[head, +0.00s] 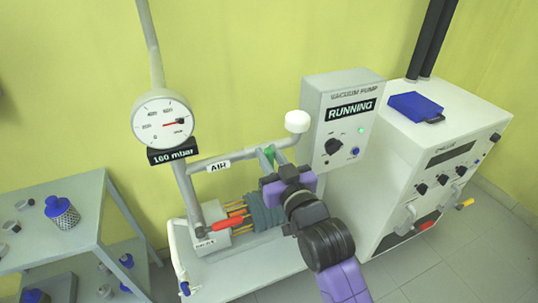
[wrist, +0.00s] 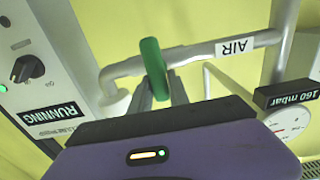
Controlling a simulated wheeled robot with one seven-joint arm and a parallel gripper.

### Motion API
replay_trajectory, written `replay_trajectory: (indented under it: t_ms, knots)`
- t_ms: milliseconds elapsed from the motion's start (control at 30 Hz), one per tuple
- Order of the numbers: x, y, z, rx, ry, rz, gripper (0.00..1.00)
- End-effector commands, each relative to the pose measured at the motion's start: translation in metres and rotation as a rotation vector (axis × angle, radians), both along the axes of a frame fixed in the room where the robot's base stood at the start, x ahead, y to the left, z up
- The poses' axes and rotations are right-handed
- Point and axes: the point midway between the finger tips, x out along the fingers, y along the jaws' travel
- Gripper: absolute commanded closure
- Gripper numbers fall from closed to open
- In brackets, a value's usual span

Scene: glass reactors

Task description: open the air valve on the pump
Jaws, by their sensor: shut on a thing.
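The air valve's green handle (head: 270,152) sits on the grey pipe (head: 238,156) that bears the AIR label (head: 219,166). My gripper (head: 266,158) reaches it from the front and is shut on it. In the wrist view the green handle (wrist: 152,66) lies across the pipe, roughly at right angles to it. The gripper fingers (wrist: 160,92) are at the handle's lower end, and part of the handle is hidden between them. The vacuum pump box (head: 342,122) behind reads RUNNING. The round gauge (head: 162,122) has a display reading 160 mbar (head: 172,151).
A red handle (head: 228,224) sits on the lower pipework, left of my arm. A white knob-like cap (head: 297,121) tops the pipe near the pump box. A white cabinet (head: 420,160) stands at right. A grey shelf table (head: 60,225) with blue-capped bottles stands at left.

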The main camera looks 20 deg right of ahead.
Motion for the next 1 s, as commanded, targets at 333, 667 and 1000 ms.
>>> replay_trajectory:
  t_ms: [333, 667, 1000]
  knots:
    - [0.000, 0.002, 0.000, -0.061, 0.002, 0.001, 1.00]
    - [0.000, 0.007, -0.002, -0.304, 0.005, 0.001, 1.00]
    - [0.000, 0.013, -0.006, -0.628, 0.007, 0.003, 1.00]
